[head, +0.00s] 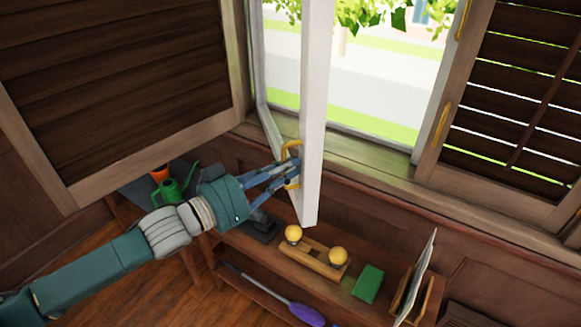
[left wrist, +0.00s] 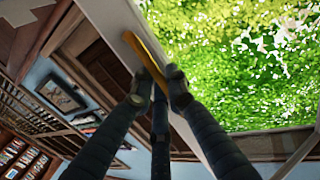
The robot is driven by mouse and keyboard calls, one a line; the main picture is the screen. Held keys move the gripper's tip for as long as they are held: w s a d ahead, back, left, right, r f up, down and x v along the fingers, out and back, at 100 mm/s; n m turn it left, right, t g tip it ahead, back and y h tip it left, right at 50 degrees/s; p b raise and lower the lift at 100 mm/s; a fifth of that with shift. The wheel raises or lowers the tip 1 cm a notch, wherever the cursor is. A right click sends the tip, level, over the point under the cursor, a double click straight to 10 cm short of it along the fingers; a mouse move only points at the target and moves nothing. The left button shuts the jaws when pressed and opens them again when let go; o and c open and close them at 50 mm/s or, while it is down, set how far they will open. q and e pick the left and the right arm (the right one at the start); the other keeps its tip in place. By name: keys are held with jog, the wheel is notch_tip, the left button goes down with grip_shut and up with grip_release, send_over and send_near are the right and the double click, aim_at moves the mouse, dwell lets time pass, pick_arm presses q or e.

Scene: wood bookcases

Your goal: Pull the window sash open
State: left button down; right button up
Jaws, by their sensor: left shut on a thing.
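The white window sash (head: 314,110) stands swung inward from its frame, edge-on to me in the head view. A yellow handle (head: 291,150) is on its left side near the bottom. My left gripper (head: 290,172) is at this handle, with its fingers shut on it. In the left wrist view the yellow handle (left wrist: 146,58) runs to between the fingertips of my left gripper (left wrist: 158,82), beside the pale sash (left wrist: 105,20). The fingers hide the handle's lower part. My right gripper is in neither view.
A brown louvred shutter (head: 120,80) is close on the left, another (head: 520,100) on the right. Below the sash, a wooden shelf holds a wooden piece with yellow knobs (head: 315,258), a green block (head: 368,283) and a green watering can (head: 172,190).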

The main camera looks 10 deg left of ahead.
pick_arm(q)
jog(key=c, duration=1.8)
grip_release()
jog(key=shift+c, duration=0.2)
jog(key=v, duration=1.2)
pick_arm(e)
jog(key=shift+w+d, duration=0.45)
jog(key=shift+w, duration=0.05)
